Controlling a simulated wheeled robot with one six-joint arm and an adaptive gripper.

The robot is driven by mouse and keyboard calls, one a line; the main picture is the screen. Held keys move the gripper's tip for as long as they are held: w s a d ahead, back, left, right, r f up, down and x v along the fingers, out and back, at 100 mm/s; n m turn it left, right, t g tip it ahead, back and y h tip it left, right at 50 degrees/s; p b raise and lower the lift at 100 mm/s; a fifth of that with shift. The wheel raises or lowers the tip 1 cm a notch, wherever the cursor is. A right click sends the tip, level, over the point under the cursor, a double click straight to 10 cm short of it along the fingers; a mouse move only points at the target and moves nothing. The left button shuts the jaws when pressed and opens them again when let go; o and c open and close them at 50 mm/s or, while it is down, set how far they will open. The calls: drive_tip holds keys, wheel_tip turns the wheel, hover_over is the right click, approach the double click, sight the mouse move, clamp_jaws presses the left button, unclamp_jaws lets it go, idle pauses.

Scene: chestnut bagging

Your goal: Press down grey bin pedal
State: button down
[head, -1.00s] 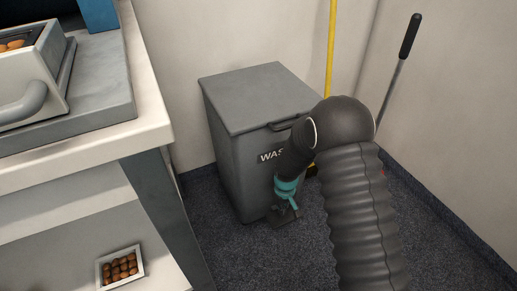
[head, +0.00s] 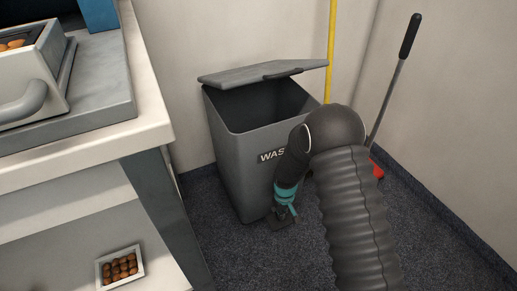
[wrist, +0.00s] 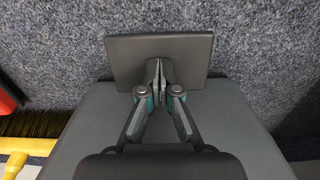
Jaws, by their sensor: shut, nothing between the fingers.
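The grey bin (head: 238,165), labelled "WAS" with the rest hidden by my arm, stands on the floor in the head view. Its lid (head: 262,74) is raised and the dark inside shows. My gripper (head: 283,219) is low at the bin's front foot, fingers shut and empty. In the wrist view my gripper (wrist: 160,68) has its fingertips over the flat dark pedal plate (wrist: 190,58), apparently touching it. The pedal (head: 280,224) is mostly covered by my gripper in the head view.
A counter (head: 150,125) stands at left, with a small tray of chestnuts (head: 106,280) on its lower shelf. A yellow pole (head: 331,45) and a black-handled tool (head: 396,85) lean at the walls. Open carpet (head: 230,265) lies in front of the bin.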

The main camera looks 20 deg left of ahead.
drive_tip(key=shift+f, duration=1.7)
drive_tip(key=shift+r, duration=0.15)
drive_tip(key=shift+r+p, duration=2.45)
drive_tip(key=shift+r, duration=2.05)
drive_tip(key=s+d+g+h, duration=0.1)
drive_tip(key=s+d, duration=0.2)
drive_tip(key=s, duration=0.2)
drive_tip(key=s+d+r+m+t+p, duration=0.2)
drive_tip(key=s+d+r, duration=0.3)
drive_tip(key=d+r, duration=0.4)
drive_tip(key=s+d+r+m+t+p, duration=0.2)
drive_tip(key=d+r, duration=0.8)
drive_tip(key=r, duration=1.4)
drive_tip(key=s+d+r+m+t+y+p, duration=0.1)
drive_tip(key=s+d+r+m, duration=0.4)
drive_tip(key=r, duration=1.2)
drive_tip(key=s+d+t, duration=0.1)
drive_tip(key=s+d, duration=0.3)
drive_tip(key=shift+s+d+m+t+p, duration=0.2)
drive_tip(key=shift+s+m+t+p, duration=0.1)
drive_tip(key=shift+m+p, duration=0.1)
